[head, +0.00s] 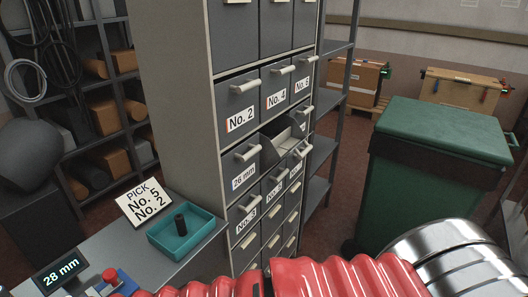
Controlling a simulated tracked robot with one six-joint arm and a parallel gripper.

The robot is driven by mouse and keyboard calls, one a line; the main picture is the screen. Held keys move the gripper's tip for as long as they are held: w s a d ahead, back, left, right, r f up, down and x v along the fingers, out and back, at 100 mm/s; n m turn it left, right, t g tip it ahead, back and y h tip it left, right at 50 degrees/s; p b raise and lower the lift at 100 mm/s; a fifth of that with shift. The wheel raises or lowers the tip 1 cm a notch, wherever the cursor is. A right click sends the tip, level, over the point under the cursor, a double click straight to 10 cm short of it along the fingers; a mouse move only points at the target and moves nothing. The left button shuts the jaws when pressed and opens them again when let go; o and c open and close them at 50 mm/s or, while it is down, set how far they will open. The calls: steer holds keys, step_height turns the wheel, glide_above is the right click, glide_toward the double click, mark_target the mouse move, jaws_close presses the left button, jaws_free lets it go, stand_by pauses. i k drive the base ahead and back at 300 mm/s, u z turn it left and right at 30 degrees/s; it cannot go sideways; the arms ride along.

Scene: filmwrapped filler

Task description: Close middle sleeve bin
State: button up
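The grey bin cabinet (175,110) stands in the middle of the head view, with columns of dark grey bins with pale handles. In the row whose left bin (243,172) reads "26 mm", the middle bin (270,153) stands pulled out. Its open top shows a light interior, and its pale handle sits forward of the neighbouring fronts. It partly covers the bin on its right. What its front label says is too small to read. My gripper is not in view.
A green lidded bin (425,185) stands right of the cabinet. Some floor shows between them.

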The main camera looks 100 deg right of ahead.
mark_target(277, 145)
steer(key=u, duration=0.05)
steer(key=k, duration=2.5)
steer(key=z, duration=1.95)
steer(key=i, duration=0.25)
steer(key=u, duration=0.05)
